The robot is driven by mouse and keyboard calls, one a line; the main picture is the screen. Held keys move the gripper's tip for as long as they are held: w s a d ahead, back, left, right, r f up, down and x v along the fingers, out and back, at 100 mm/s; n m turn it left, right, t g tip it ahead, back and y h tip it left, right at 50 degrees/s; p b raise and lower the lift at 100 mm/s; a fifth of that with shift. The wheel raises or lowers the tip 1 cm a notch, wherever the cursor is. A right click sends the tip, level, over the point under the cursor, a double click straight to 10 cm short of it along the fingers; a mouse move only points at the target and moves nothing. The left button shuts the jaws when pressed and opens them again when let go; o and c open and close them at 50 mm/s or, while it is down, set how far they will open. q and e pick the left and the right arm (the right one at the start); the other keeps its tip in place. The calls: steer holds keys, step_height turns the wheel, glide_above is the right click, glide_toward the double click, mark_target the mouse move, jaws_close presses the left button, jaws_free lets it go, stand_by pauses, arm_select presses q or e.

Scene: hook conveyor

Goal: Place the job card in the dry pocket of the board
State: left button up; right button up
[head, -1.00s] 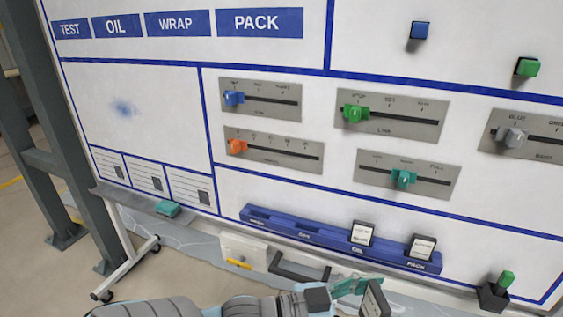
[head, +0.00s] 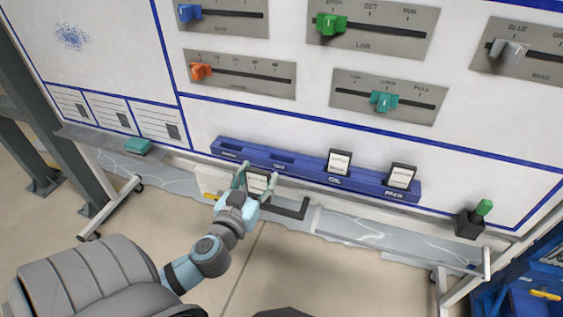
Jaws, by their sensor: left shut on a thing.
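My left gripper (head: 257,175) is shut on a job card (head: 258,186), a small dark-framed card with a white face. The card is upright between the two teal fingers, just below and in front of the left half of the blue pocket rail (head: 362,184). It appears outside the pockets. The rail runs along the lower board. Its two left pockets look empty, the second from left (head: 284,163) being the one beside OIL; its small label is hard to read. Cards stand in the OIL pocket (head: 339,162) and the PACK pocket (head: 401,176). My right gripper is not in view.
Above the rail are slider panels with blue, orange, green, grey and teal (head: 384,101) knobs. A teal eraser-like block (head: 138,146) lies on the ledge at left. A dark holder with a green marker (head: 483,208) is at right. A dark handle (head: 292,209) shows below the rail.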

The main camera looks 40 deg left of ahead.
arm_select(q)
steer(key=x, duration=0.5)
steer(key=p+x, duration=0.1)
steer(key=x, duration=0.5)
steer(key=r+p+x, duration=0.1)
steer(key=x, duration=0.4)
steer(key=shift+w+r, duration=0.1)
steer(key=shift+w, duration=0.15)
step_height(320, 180, down, 4)
steer(key=shift+w+a+r+b, duration=0.1)
steer(key=shift+w+r+b, duration=0.05)
steer(key=shift+b, duration=0.85)
steer(key=shift+r, duration=0.1)
steer(key=o, duration=1.1)
steer(key=shift+o, duration=0.2)
